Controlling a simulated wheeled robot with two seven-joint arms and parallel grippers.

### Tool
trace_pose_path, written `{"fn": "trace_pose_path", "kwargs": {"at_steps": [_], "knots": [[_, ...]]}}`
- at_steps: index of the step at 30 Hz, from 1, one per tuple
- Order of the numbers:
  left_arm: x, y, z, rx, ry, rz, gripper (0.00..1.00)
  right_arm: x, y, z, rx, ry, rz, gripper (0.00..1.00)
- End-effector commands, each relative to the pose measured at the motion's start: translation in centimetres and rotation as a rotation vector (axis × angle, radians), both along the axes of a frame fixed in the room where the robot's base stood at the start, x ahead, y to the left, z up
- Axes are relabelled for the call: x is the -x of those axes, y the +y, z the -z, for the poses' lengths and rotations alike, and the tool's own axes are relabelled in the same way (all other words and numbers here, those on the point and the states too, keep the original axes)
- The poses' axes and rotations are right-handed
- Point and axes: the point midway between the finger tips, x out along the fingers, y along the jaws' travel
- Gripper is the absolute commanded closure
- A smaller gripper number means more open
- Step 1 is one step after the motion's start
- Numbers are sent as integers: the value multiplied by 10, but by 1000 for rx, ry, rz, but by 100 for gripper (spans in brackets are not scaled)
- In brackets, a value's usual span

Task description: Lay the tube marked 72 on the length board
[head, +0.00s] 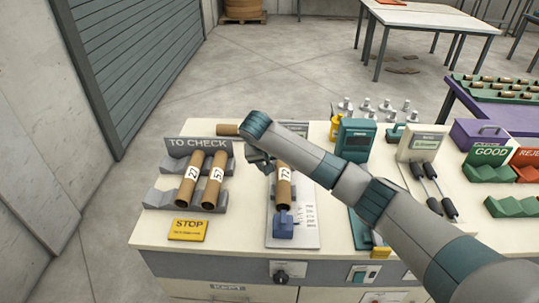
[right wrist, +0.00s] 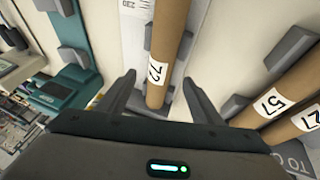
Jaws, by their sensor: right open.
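The tube marked 72 (head: 283,187) is a brown cardboard tube with a white label. It lies lengthwise on the white length board (head: 308,232), its near end by a blue block (head: 283,228). In the right wrist view the tube (right wrist: 170,35) runs between the fingers of my right gripper (right wrist: 158,80), with a gap on each side. That gripper is open and holds nothing. In the head view my right gripper (head: 262,163) is at the tube's far end, which my arm partly hides. My left gripper is not in view.
Two labelled tubes (head: 203,180) lie in the grey TO CHECK rack (head: 161,199) at the left; the wrist view reads 57 and 27. Another tube (head: 228,129) lies behind. A yellow STOP sign (head: 188,230) is in front. Teal and cream devices (head: 357,138) stand to the right.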

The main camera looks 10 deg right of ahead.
Motion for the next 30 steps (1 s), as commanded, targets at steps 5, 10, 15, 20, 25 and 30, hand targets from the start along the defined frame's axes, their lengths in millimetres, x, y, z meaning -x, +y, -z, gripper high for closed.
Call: {"fn": "trace_pose_path", "kwargs": {"at_steps": [5, 10, 15, 20, 25, 30], "knots": [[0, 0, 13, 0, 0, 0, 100, 11, 15, -32, -3, -3, -3, 40], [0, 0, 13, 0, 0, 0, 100, 21, 24, -66, -1, -3, -1, 40], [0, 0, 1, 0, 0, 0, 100, 28, 32, -91, 2, -3, -3, 40], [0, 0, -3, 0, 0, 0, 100, 32, 35, -98, 1, -1, 0, 40], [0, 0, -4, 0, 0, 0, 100, 33, 36, -99, 0, 0, 0, 40], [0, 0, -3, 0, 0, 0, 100, 33, 36, -98, 0, 0, 0, 40]]}}
